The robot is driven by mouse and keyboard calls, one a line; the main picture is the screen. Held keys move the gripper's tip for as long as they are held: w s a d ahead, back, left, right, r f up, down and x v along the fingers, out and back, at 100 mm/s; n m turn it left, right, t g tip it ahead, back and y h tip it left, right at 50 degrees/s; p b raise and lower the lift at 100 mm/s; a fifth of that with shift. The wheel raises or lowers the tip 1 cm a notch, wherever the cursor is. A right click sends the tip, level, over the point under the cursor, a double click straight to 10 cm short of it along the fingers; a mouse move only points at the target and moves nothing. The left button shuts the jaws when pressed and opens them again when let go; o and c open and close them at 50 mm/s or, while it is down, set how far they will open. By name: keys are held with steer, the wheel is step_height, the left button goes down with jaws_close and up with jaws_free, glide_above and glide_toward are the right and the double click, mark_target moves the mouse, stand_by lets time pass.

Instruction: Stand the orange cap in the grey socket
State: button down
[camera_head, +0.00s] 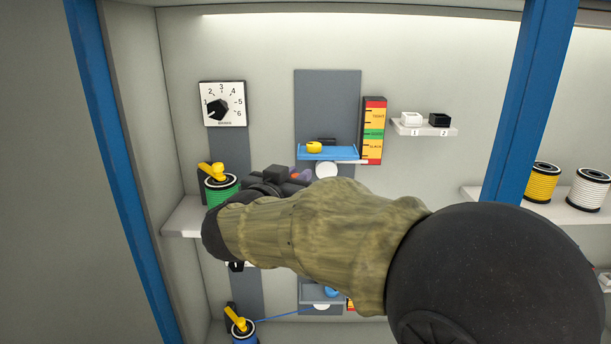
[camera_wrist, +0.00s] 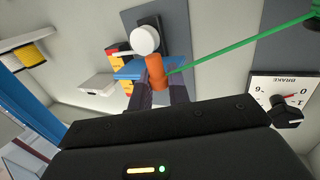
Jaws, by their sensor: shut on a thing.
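The orange cap (camera_wrist: 155,70) is between the two fingers of my gripper (camera_wrist: 158,88) in the wrist view. A green cable (camera_wrist: 235,46) runs taut from the cap to the upper right. In the head view only a small bit of orange (camera_head: 297,176) shows at my gripper (camera_head: 298,175), just below the blue tray and left of a white disc (camera_head: 326,170). The white disc (camera_wrist: 145,39) appears just beyond the cap in the wrist view. I cannot make out the grey socket for certain; my arm hides part of the area below.
A green spool (camera_head: 220,190) with a yellow lever stands at left. A red-yellow-green gauge (camera_head: 374,130) is right of the tray. A dial (camera_head: 221,104) hangs upper left.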

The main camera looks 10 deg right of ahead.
steer(key=f, duration=0.1)
steer(key=a+f+b, duration=0.1)
steer(key=a+b, duration=0.1)
steer(key=shift+w+a+f, duration=0.15)
steer(key=shift+w+f, duration=0.1)
steer(key=shift+f, duration=0.15)
steer(key=shift+w+a+f+b, duration=0.3)
steer(key=shift+w+a, duration=0.1)
steer(key=shift+a, duration=0.25)
steer(key=shift+w+a+f+b, duration=0.15)
steer(key=shift+w+a+f, duration=0.1)
steer(key=shift+w+a, duration=0.25)
steer(key=shift+a+f+b, duration=0.1)
steer(key=shift+f+b, duration=0.9)
steer(key=shift+f, duration=0.9)
steer(key=shift+f, duration=0.25)
steer(key=c, duration=1.3)
jaws_free()
steer(key=shift+o, duration=0.2)
steer(key=shift+s+a, duration=0.1)
steer(key=shift+s, duration=0.05)
